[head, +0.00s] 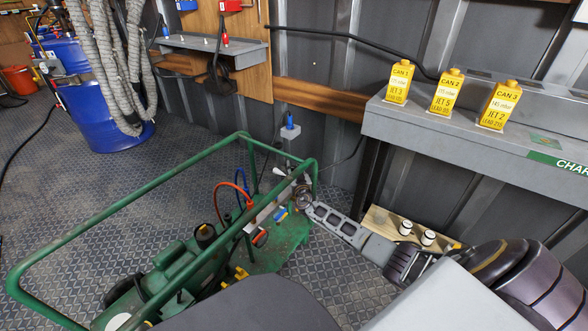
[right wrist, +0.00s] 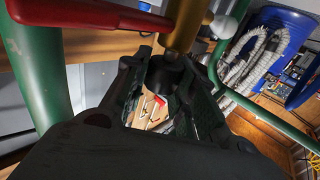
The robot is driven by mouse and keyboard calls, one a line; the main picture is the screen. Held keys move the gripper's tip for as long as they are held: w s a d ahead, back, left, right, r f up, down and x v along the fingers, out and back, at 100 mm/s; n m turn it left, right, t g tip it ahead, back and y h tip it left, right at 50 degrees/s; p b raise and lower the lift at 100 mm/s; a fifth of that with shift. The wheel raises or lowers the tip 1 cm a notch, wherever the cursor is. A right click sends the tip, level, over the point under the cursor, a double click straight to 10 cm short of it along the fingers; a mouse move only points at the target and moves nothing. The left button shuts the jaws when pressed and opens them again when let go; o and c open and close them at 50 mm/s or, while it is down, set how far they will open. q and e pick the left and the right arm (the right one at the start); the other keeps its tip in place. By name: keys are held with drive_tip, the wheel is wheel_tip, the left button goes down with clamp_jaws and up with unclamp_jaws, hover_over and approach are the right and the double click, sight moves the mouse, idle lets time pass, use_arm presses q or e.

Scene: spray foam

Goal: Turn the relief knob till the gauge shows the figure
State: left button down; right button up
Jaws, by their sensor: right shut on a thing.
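My right gripper (head: 305,198) is at these fittings. In the right wrist view the dark fingers (right wrist: 163,92) close around a black knob (right wrist: 162,74) below a brass body (right wrist: 187,25). The fingers hide the knob's sides. A red lever handle (right wrist: 95,15) passes close above. I cannot make out a gauge face or reading in either view. My left gripper is out of view.
The green tube frame (head: 130,210) rises around the pump. A blue drum (head: 100,110) with grey hose stands at back left. Patterned floor left of the pump is open.

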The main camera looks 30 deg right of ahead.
drive_tip(key=shift+n+t+y, duration=0.5)
drive_tip(key=shift+n+y, duration=1.4)
drive_tip(key=shift+y, duration=1)
drive_tip(key=o, duration=1)
drive_tip(key=shift+o, duration=0.2)
drive_tip(key=shift+s, duration=0.15)
drive_tip(key=s, duration=1.1)
drive_tip(key=shift+s, duration=0.4)
drive_tip(key=shift+a, duration=0.1)
